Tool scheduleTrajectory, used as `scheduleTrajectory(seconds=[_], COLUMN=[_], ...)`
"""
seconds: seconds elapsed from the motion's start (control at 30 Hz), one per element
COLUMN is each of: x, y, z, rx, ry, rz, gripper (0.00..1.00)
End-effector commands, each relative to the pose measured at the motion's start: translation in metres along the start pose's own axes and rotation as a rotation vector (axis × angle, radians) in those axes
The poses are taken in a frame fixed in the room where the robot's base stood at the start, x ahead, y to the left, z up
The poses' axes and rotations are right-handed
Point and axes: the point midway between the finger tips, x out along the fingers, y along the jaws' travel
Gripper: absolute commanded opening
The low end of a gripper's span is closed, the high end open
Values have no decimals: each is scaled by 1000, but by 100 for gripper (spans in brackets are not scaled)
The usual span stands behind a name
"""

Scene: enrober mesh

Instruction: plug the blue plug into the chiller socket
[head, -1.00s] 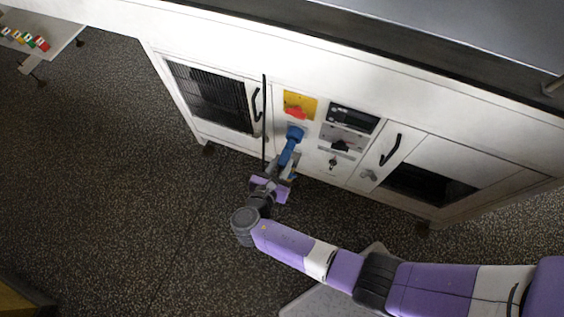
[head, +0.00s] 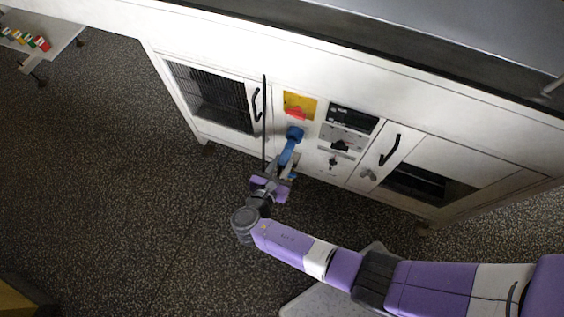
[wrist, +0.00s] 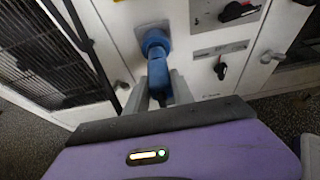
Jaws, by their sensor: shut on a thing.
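The blue plug (head: 287,155) is a blue cylinder held upright-slanted in front of the white cabinet front. It also shows in the wrist view (wrist: 158,80), between my two grey fingers. My gripper (head: 283,168) is shut on its lower part. The plug's upper end meets a wider blue round part (wrist: 155,42) at a grey plate (wrist: 142,30) on the panel, where the chiller socket seems to be. The socket opening is hidden, and I cannot tell how deep the plug sits in it.
A yellow panel with a red knob (head: 296,108) is above the plug. A dark rotary switch (head: 340,146) and a key-like switch (head: 333,162) are to the right. A thin black upright bar (head: 264,120) stands close left. Handled doors flank the panel; the floor in front is open.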

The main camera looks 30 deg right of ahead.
Motion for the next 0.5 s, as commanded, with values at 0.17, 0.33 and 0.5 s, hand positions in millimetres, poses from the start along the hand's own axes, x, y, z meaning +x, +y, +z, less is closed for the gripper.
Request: scheduleTrajectory(seconds=[0.17,0.33,0.5], x=[2,5,9], y=[0,0,0], z=[2,3,5], rx=[1,1,1], ry=[-2,-2,-1], rz=[0,-1,0], gripper=[0,0,0])
